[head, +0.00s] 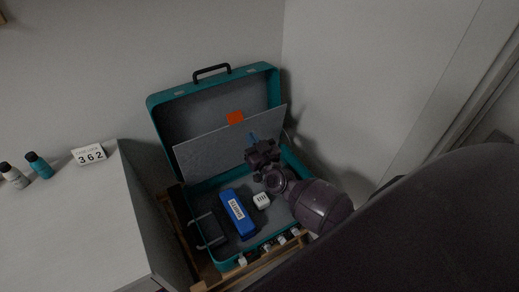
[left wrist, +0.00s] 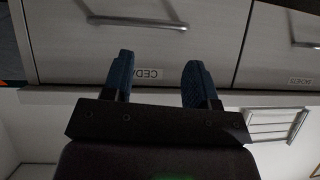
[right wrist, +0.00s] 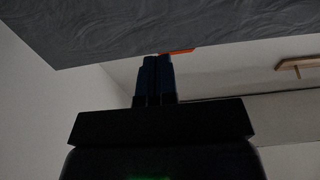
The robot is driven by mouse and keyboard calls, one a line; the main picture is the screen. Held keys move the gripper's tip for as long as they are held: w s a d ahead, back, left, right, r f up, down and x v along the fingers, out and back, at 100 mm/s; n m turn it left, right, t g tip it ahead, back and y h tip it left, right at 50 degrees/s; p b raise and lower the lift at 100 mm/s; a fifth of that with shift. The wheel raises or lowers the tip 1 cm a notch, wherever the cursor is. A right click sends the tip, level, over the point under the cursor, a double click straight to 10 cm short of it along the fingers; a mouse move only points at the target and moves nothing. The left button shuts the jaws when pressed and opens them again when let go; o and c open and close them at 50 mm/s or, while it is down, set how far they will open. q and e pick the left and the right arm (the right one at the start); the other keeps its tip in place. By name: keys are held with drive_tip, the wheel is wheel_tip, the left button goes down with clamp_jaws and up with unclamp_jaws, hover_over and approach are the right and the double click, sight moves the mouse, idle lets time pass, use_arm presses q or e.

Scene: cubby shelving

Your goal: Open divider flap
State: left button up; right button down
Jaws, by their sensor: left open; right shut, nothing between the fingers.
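The grey divider flap (head: 205,153) stands raised and tilted inside an open teal suitcase (head: 163,125), in front of its lid. An orange tab (head: 235,117) sticks up at the flap's top edge. My right gripper (head: 252,137) is shut and empty at the front side of the flap, below and right of the tab. In the right wrist view its closed blue fingers (right wrist: 158,78) point at the flap's grey surface (right wrist: 190,25), with the orange tab (right wrist: 181,51) just past the tips; contact is unclear. My left gripper (left wrist: 158,80) is open and empty, out of the head view.
The suitcase base holds a blue labelled case (head: 238,212), a white block (head: 261,201) and metal handles (head: 207,230). A white cabinet (head: 70,215) at left carries bottles (head: 38,165) and a "362" sign (head: 89,154). Drawers with handles (left wrist: 135,22) face my left gripper.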

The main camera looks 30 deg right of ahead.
sight(242, 124)
drive_tip(key=w, duration=0.3)
drive_tip(key=shift+w+d+r, duration=0.15)
drive_tip(key=shift+w+r, duration=0.1)
drive_tip(key=shift+w, duration=0.2)
drive_tip(key=shift+w+r, duration=0.15)
drive_tip(key=shift+w, duration=0.05)
drive_tip(key=w, duration=0.1)
drive_tip(key=w+r+p, duration=0.1)
drive_tip(key=shift+w+p, duration=0.3)
drive_tip(key=shift+w, duration=0.1)
drive_tip(key=shift+w+d+g+p, duration=0.1)
drive_tip(key=shift+w+g+p, duration=0.2)
drive_tip(key=shift+g+p, duration=0.15)
drive_tip(key=shift+w+f, duration=0.1)
drive_tip(key=shift+f, duration=0.1)
